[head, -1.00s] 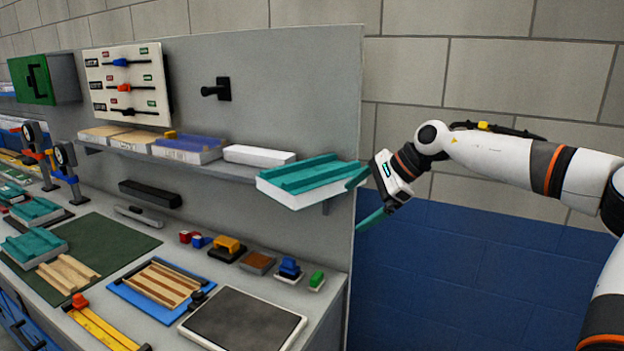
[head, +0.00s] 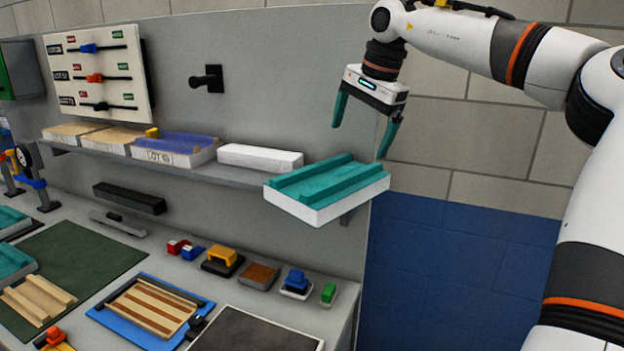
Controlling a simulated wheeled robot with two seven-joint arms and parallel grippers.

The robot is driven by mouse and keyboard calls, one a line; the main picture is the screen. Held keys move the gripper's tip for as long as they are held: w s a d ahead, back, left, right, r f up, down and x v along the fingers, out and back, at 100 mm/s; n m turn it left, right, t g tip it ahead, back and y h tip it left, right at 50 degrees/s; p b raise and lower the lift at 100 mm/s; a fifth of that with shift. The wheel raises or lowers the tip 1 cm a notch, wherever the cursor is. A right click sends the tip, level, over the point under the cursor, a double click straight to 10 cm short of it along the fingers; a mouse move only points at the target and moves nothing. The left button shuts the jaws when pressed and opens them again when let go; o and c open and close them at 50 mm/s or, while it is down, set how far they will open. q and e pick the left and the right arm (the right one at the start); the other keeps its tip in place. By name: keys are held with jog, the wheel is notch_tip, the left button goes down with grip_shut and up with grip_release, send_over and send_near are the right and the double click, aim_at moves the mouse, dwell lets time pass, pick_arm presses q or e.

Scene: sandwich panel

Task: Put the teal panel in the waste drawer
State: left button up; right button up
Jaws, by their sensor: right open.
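A teal-topped panel (head: 325,186) with a white base lies at the right end of the wall shelf, with its end sticking out past the shelf. My right gripper (head: 362,140) hangs just above it, pointing down. Its two teal fingers are spread wide and nothing is between them. Two more teal-topped pieces show at the left edge, one on the bench (head: 10,222) and one on the green mat (head: 14,262). My left gripper is not in view. I cannot see the waste drawer.
The shelf (head: 225,178) also holds a white block (head: 260,157), a purple-topped block (head: 175,149) and tan blocks (head: 95,134). A black peg (head: 207,79) sticks out of the back wall. Small coloured blocks and a dark plate (head: 255,333) lie on the bench below.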

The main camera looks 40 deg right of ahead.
aim_at(348, 179)
jog(key=x, duration=0.3)
jog(key=s+p+x, duration=0.1)
jog(key=x, duration=0.1)
jog(key=shift+f, duration=0.2)
jog(key=shift+w+f, duration=0.2)
jog(key=shift+f, duration=0.15)
jog(key=shift+w+f, duration=0.25)
jog(key=shift+f, duration=0.05)
jog(key=p+x, duration=0.2)
jog(key=x, duration=0.1)
jog(key=shift+a+f, duration=0.15)
jog(key=shift+f, duration=0.15)
jog(key=shift+w+f, duration=0.1)
jog(key=shift+f, duration=0.25)
jog(key=shift+w+f, duration=0.1)
jog(key=shift+f, duration=0.15)
jog(key=c, duration=0.6)
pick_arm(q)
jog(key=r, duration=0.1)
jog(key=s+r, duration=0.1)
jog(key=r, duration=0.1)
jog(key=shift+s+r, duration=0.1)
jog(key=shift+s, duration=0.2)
pick_arm(e)
jog(key=shift+s+a+r, duration=0.1)
jog(key=shift+s, duration=0.15)
jog(key=c, duration=1.3)
